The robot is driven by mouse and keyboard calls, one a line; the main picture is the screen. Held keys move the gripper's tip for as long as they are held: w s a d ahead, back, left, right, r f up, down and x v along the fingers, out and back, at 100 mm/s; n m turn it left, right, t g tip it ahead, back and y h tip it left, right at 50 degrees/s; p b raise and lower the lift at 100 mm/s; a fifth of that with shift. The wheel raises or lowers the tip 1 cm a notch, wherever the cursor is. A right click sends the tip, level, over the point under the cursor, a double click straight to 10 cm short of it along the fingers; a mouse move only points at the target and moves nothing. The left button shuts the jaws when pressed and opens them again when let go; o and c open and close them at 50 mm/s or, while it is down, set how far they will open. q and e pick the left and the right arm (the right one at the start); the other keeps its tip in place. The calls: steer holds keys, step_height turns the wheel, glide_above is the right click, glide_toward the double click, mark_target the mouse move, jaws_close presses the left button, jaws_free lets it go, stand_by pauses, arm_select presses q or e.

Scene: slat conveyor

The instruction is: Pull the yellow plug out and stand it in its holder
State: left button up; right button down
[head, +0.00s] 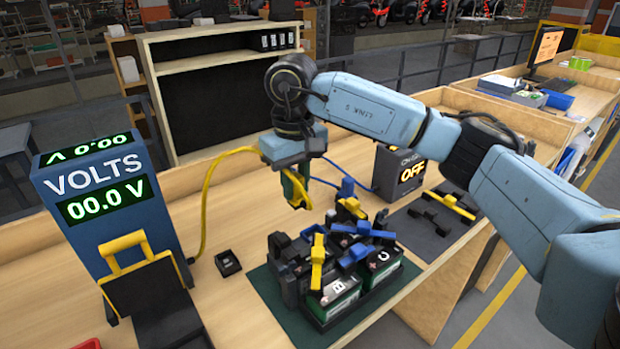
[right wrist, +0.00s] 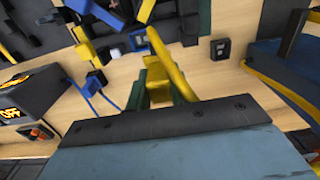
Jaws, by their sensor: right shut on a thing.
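My right gripper (head: 296,188) is shut on the yellow plug (head: 299,203), held in the air above the bench, behind the battery group. In the right wrist view the plug (right wrist: 157,78) sits between the green fingers. A yellow cable (head: 204,205) loops from the gripper down to the left, beside the meter. A small black block with a recess (head: 228,263), which looks like the holder, lies on the wood left of the green mat. It also shows in the right wrist view (right wrist: 220,49), apart from the plug. My left gripper is not in view.
Batteries (head: 335,300) with yellow, blue and black clamps stand on a green mat (head: 275,300). The blue meter (head: 105,190) reads 00.0 V. A box marked OFF (head: 400,172) stands behind right. A black and yellow stand (head: 145,290) is at the left. Wood around the small block is clear.

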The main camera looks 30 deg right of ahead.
steer(key=w+a, duration=0.2)
steer(key=a, duration=0.5)
steer(key=w+a+f, duration=0.1)
steer(key=w+a, duration=0.2)
steer(key=a, duration=0.4)
steer(key=shift+a+f, duration=0.2)
steer(key=shift+a, duration=0.1)
steer(key=shift+s+f+b, duration=0.1)
steer(key=shift+b, duration=0.2)
step_height(320, 180, down, 8)
steer(key=b, duration=0.5)
steer(key=shift+f+b, duration=0.25)
steer(key=shift+b, duration=0.15)
steer(key=shift+f+b, duration=0.3)
steer(key=shift+f, duration=0.15)
steer(key=shift+f+b, duration=0.35)
steer(key=shift+f, duration=0.25)
